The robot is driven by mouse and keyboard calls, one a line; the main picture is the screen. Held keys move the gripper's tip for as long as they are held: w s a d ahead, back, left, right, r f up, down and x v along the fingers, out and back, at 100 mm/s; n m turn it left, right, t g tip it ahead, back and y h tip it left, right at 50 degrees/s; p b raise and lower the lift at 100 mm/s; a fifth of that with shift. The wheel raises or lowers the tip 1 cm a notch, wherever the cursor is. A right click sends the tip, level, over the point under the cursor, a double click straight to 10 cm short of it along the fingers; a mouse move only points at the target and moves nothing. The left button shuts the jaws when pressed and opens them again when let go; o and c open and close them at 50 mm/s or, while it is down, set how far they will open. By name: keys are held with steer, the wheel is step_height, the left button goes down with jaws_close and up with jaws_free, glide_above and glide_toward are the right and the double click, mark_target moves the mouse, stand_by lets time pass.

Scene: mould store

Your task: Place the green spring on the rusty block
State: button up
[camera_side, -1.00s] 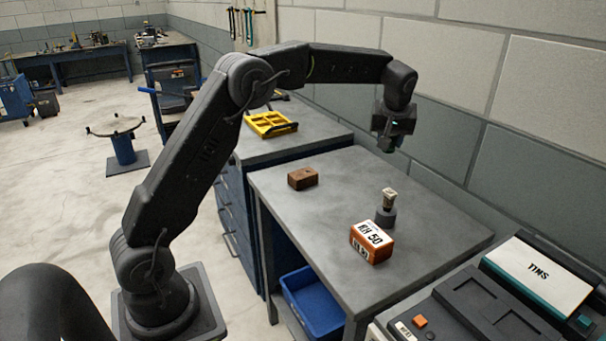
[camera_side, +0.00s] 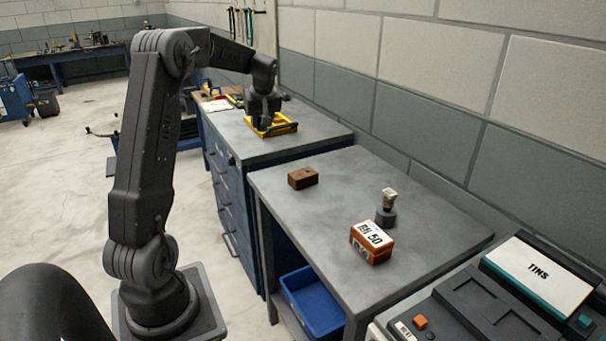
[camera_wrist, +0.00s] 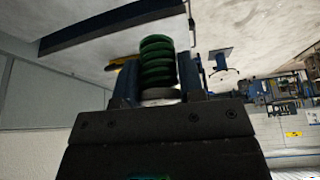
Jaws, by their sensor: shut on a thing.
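The green spring (camera_wrist: 158,62) is a dark green coil held between the two fingers of my gripper (camera_wrist: 158,75) in the wrist view. In the side view my gripper (camera_side: 264,122) hangs over the far bench, above or in front of the yellow tray, and the spring is hard to make out there. The rusty block (camera_side: 302,178) is a small brown block lying on the near grey table, nearer the camera and to the right of my gripper. Nothing rests on its top.
The yellow tray (camera_side: 287,127) lies on the far bench. On the near table (camera_side: 340,215) stand an orange box (camera_side: 372,251) with a white label and a small dark post (camera_side: 386,215) with a light-topped piece. A blue bin (camera_side: 313,303) is below. Much of the tabletop is bare.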

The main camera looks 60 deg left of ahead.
mark_target(266, 130)
steer(key=f, duration=0.3)
steer(key=w+f, duration=0.1)
steer(key=shift+d+f, duration=0.2)
steer(key=shift+d, duration=0.05)
steer(key=w+d+f, duration=0.1)
steer(key=w+f, duration=0.1)
steer(key=w, duration=0.1)
steer(key=w+d+f, duration=0.2)
steer(key=w, duration=0.1)
steer(key=w+d+f, duration=0.1)
steer(key=w+f, duration=0.1)
steer(key=w, duration=0.1)
steer(key=shift+w+d+f, duration=0.25)
steer(key=shift+w, duration=0.15)
steer(key=shift+f, duration=2)
steer(key=o, duration=0.9)
steer(key=shift+f, duration=0.15)
steer(key=shift+o, duration=0.2)
